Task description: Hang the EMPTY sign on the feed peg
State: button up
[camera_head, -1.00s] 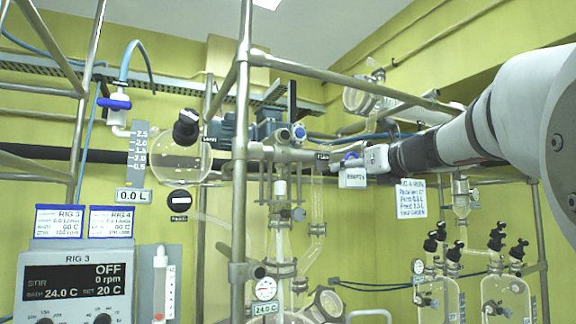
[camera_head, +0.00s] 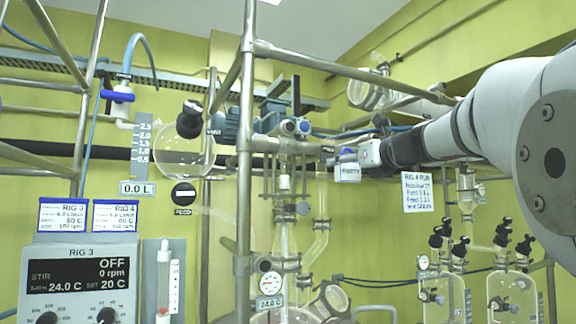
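The small white EMPTY sign (camera_head: 347,173) hangs just below the fingertips of my gripper (camera_head: 352,155), which reaches in from the right at mid-height. The gripper looks shut on the top of the sign; a blue part shows at its fingers. The peg itself cannot be made out. Another dark label, seemingly reading FEED (camera_head: 183,211), sits under a round black disc (camera_head: 183,194) at left, well away from the gripper.
A steel upright (camera_head: 244,190) and an overhead bar (camera_head: 350,72) frame the glass rig. The RIG 3 control box (camera_head: 88,280) stands at lower left. A written notice (camera_head: 418,192) hangs right of the sign. Glass bottles with black caps (camera_head: 445,295) stand at lower right.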

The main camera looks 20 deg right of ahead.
jog(key=shift+w+a+f, duration=0.1)
jog(key=shift+w+f, duration=0.05)
jog(key=shift+w, duration=3.05)
jog(key=shift+w+f+b, duration=0.15)
jog(key=shift+f+b, duration=0.25)
jog(key=shift+f, duration=0.1)
jog(key=o, duration=1.2)
jog(key=shift+c, duration=0.7)
jog(key=shift+s+p, duration=0.45)
jog(key=shift+s, duration=3.05)
